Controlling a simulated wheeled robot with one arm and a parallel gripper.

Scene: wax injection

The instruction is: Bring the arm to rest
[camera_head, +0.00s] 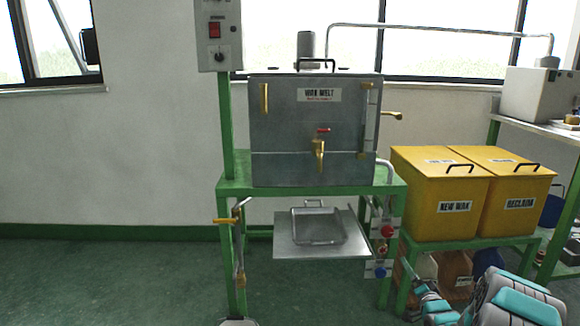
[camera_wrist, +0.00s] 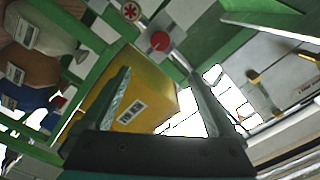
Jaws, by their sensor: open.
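My arm (camera_head: 505,300) shows folded low at the right edge of the head view, in front of the yellow bins' stand. Its teal and grey links are in sight; the gripper end is too small there to make out clearly. In the wrist view my gripper (camera_wrist: 158,73) has its two fingers spread wide apart. Nothing is held between them. Behind the fingers, a yellow bin (camera_wrist: 150,85) with a white label shows at a tilt, apart from them as far as I can tell.
The wax melt tank (camera_head: 315,115) stands on a green frame (camera_head: 225,188), with a tray (camera_head: 318,228) below its tap. The NEW WAX bin (camera_head: 440,205) and RECLAIM bin (camera_head: 515,205) sit right of it. Red and blue buttons (camera_head: 385,250) are close to my arm. Floor at left is clear.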

